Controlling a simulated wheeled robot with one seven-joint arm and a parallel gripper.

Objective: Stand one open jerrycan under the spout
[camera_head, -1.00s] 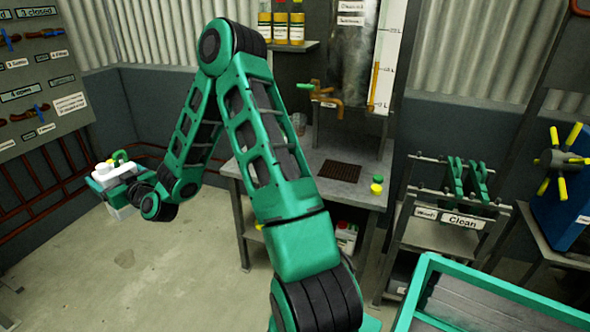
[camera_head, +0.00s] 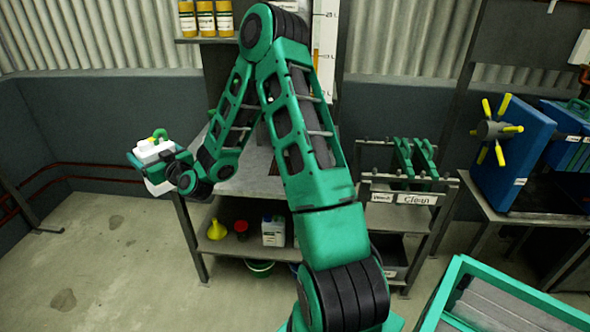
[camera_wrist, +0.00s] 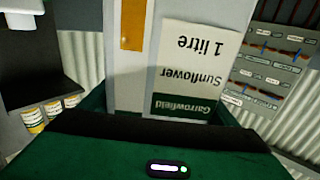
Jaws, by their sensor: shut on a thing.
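A white jerrycan (camera_head: 151,150) is in my gripper (camera_head: 153,163) at the left of the head view, roughly upright and off the floor. Green and yellow parts show at its top; I cannot tell whether its mouth is open. In the wrist view, my green jaws (camera_wrist: 155,118) are around the jerrycan (camera_wrist: 178,50), whose "Sunflower 1 litre" label appears upside down beside an orange strip. The grey bench (camera_head: 254,182) is to the right of the jerrycan, partly behind my arm. The spout is not visible now; my arm covers the area above the bench.
Several yellow-labelled bottles (camera_head: 206,18) stand on a wall shelf. The bench's lower shelf holds a yellow funnel (camera_head: 217,230) and another white container (camera_head: 273,231). A rack marked "Clean" (camera_head: 412,198) stands right of the bench. Floor at left is clear.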

